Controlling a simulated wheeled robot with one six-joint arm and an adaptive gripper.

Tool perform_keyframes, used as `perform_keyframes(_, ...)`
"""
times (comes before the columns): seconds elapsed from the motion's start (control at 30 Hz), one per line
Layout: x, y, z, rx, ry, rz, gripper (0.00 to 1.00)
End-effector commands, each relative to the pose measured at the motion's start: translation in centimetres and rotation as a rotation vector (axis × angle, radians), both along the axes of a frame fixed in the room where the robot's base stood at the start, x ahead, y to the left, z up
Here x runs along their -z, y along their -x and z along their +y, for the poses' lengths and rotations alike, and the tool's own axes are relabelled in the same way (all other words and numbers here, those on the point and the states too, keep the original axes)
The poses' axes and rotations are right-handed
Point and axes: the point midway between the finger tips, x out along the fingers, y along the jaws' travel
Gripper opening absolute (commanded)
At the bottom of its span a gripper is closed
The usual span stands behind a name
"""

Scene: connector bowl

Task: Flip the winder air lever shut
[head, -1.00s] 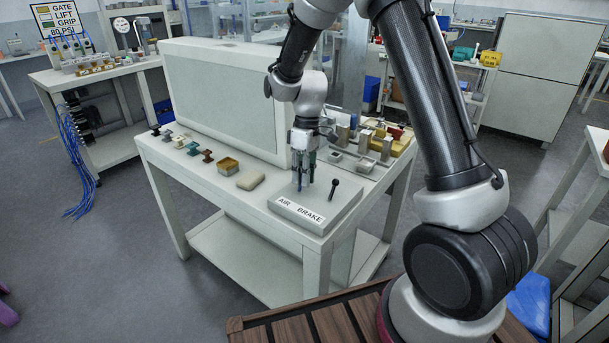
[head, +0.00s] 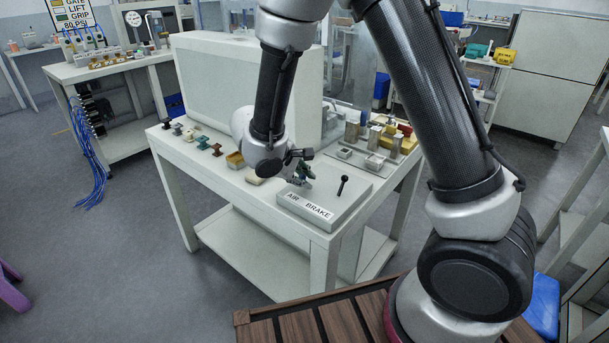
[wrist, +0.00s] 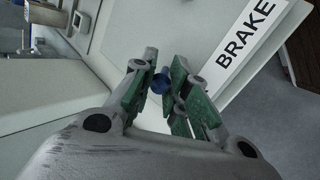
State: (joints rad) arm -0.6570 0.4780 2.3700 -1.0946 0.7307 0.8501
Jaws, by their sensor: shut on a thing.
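The lever box (head: 325,205) stands at the front corner of the white table, with the words AIR and BRAKE on its front label. My gripper (head: 301,178) is over the AIR side of the box, with the wrist tilted low to the left. In the wrist view its green-padded fingers (wrist: 162,79) are closed around the blue knob of the air lever (wrist: 160,85). The lever's shaft is hidden by the fingers, so its angle cannot be told. The black brake lever (head: 343,184) stands tilted a little to the right, apart from my gripper.
A large pale cabinet (head: 245,85) stands on the table behind my wrist. Small coloured fittings (head: 203,143) line its left side. Metal blocks and trays (head: 374,162) lie behind the box to the right.

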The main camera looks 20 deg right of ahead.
Motion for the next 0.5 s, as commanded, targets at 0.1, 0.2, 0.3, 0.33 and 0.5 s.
perform_keyframes(0.1,0.25,0.33,0.04,0.001,0.044,-0.024,0.0)
perform_keyframes(0.2,0.32,0.41,0.09,0.003,0.067,-0.042,0.0)
perform_keyframes(0.3,0.35,0.44,0.16,0.004,0.082,-0.053,0.0)
perform_keyframes(0.33,0.36,0.45,0.17,0.004,0.085,-0.055,0.0)
perform_keyframes(0.5,0.38,0.49,0.17,0.006,0.093,-0.061,0.0)
